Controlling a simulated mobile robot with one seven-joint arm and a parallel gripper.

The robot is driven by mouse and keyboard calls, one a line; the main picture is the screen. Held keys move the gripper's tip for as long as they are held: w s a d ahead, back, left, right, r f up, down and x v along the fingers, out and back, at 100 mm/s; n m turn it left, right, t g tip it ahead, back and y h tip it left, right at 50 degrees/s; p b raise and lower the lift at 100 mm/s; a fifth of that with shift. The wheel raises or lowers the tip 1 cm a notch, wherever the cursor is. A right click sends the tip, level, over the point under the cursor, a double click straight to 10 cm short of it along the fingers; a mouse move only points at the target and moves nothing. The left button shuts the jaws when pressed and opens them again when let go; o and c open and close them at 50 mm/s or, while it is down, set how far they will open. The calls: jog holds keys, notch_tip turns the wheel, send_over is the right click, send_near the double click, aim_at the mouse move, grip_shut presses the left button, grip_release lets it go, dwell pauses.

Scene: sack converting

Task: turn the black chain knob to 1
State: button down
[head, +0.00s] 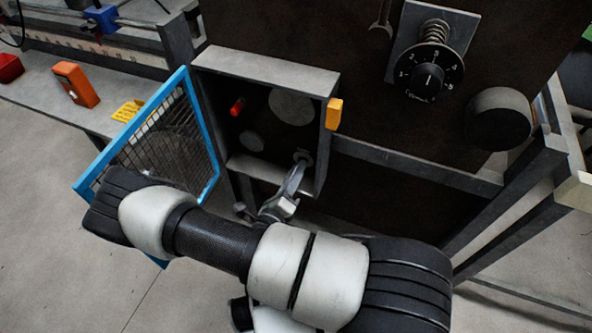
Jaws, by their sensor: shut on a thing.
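The black knob (430,78) is a round numbered dial with a white pointer line, on a grey plate with a spring above it, at the upper right. Its pointer appears to stand near upright, between numbers on its rim; the small lettering is too small to read. My gripper (283,203) is well down and left of the knob, just above my forearm and partly hidden by it. It is shut at a grey lever-like part (294,179) that runs up to a round fitting in the open box; exactly what it grips is hard to see.
The grey box (265,66) stands open, with its blue-framed mesh door (130,135) swung left. A yellow block (334,114) is on its right edge. A dark cylinder (498,118) juts out right of the dial. An orange device (76,84) lies on the bench at left.

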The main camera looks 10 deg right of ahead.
jog(key=n, duration=0.4)
jog(key=shift+n, duration=0.4)
jog(key=shift+f+n+p, duration=0.1)
jog(key=shift+n+p, duration=0.25)
jog(key=shift+n, duration=1.65)
jog(key=c, duration=1.5)
grip_release()
jog(key=shift+c, duration=0.2)
jog(key=p+v, duration=0.1)
jog(key=v, duration=1.6)
jog(key=shift+s, duration=0.3)
